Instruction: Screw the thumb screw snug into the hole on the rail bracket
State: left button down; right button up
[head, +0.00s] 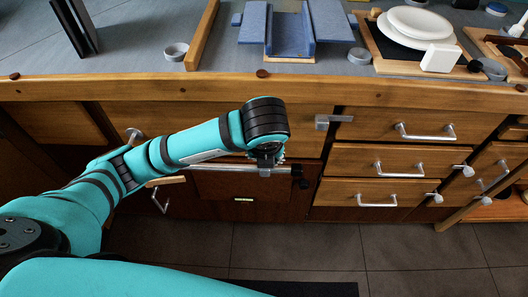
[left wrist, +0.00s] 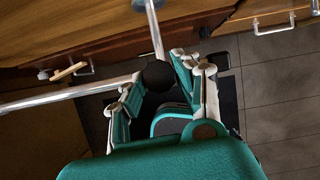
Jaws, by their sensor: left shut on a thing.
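A round black knob (left wrist: 158,76), which looks like the head of the thumb screw, sits between the fingers of my left gripper (left wrist: 157,72) in the left wrist view. The gripper is shut on it. In the head view my left gripper (head: 267,156) points down at a silver rail (head: 235,169) in front of the cabinet; my wrist hides the fingers and knob. The rail's right end carries a dark fitting (head: 299,178). In the wrist view silver bars (left wrist: 70,94) run left and upward from the knob. The screw's shank and the bracket's hole are hidden. My right gripper is out of view.
Drawers with silver handles (head: 425,131) stand to the right of my left gripper. A small metal bracket (head: 333,121) is on the cabinet front. The counter above holds a blue cradle (head: 289,36), white plates (head: 417,22) and a small round dish (head: 176,51). Floor tiles (head: 300,246) lie below.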

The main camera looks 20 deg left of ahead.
pick_arm(q)
jog(key=shift+s+f+n+g+y+p, duration=0.15)
jog(key=shift+n+g+y+p, duration=0.15)
jog(key=shift+n+p, duration=0.5)
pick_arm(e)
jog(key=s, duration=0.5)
pick_arm(q)
jog(key=n+g+y+p, duration=0.1)
jog(key=n+p, duration=0.3)
jog(key=p, duration=0.2)
jog(key=shift+d, duration=0.15)
jog(key=shift+n+y, duration=0.3)
jog(key=shift+n, duration=0.1)
jog(key=n+p, duration=0.2)
jog(key=n+g+p, duration=0.1)
jog(key=n+p, duration=0.1)
jog(key=p, duration=0.1)
jog(key=shift+w+d+g+y, duration=0.1)
jog(key=shift+w+g+y, duration=0.1)
jog(key=shift+g+y, duration=0.15)
jog(key=shift+n, duration=0.4)
jog(key=shift+f, duration=0.15)
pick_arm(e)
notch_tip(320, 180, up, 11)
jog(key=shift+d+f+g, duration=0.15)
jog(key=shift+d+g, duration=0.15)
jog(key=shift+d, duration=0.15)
